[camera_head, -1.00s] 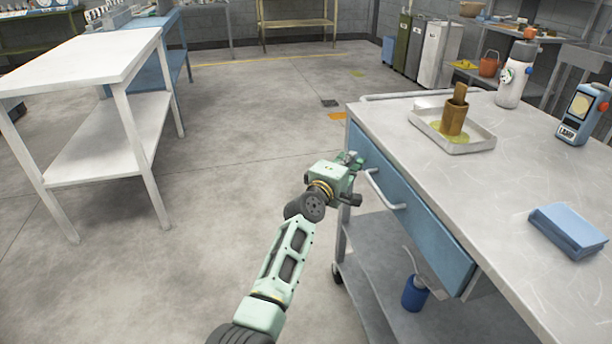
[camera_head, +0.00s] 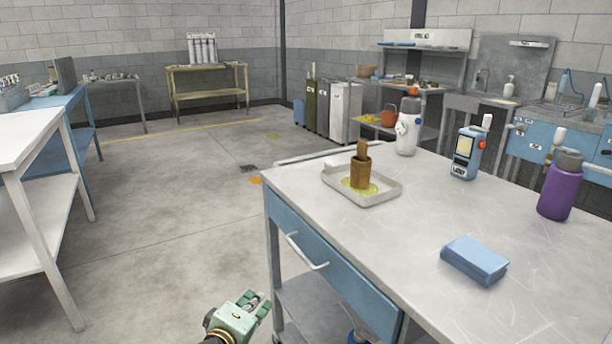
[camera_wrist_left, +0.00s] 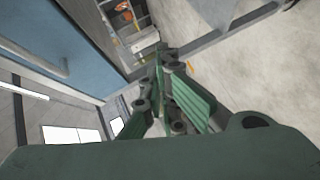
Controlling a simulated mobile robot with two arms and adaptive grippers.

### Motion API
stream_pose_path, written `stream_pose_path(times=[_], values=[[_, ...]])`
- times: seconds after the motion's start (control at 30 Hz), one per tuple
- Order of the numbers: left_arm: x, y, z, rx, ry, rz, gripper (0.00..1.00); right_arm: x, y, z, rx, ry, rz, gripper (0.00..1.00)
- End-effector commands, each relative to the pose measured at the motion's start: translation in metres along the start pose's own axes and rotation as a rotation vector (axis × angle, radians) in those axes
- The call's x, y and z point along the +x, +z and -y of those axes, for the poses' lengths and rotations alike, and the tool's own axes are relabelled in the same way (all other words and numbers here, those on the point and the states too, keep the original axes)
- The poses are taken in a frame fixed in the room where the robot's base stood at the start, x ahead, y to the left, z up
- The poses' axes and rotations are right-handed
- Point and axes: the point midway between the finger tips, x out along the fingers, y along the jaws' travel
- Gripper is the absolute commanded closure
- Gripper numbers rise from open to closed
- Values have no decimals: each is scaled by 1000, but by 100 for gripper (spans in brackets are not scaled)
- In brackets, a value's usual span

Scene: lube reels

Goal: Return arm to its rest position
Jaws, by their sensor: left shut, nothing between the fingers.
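My left gripper (camera_head: 254,304) is low at the bottom of the head view, left of the cart's blue drawer front (camera_head: 330,268) and apart from its handle. Its green fingers are shut with nothing held; they also fill the middle of the left wrist view (camera_wrist_left: 172,100). The rest of the left arm is mostly below the picture. My right gripper is not in view.
The cart top (camera_head: 400,228) holds a tray (camera_head: 383,196) with a brown cup, a white bottle (camera_head: 408,130), a blue meter (camera_head: 466,152), a blue block (camera_head: 474,260) and a purple bottle (camera_head: 561,188). A white table (camera_head: 30,195) stands at left. The floor between is clear.

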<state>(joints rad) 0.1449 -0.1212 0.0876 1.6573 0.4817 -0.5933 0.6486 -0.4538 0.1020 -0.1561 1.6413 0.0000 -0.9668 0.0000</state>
Motion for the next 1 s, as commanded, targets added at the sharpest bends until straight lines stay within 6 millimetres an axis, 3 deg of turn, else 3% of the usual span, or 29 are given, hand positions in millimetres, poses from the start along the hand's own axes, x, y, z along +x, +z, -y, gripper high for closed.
stream_pose_path(times=[0.03,0.2,0.4,0.5,0.7,0.83,1.0], values=[[-10,19,40,87,-81,42,100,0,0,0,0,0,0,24],[-54,73,152,379,-305,205,100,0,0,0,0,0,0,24],[-135,125,268,694,-522,449,100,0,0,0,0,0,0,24],[-176,143,311,820,-597,568,100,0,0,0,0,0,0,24],[-252,167,370,1011,-699,777,100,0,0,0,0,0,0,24],[-299,178,399,1115,-746,907,100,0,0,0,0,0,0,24],[-316,183,409,1109,-755,928,100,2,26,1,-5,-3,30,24]])
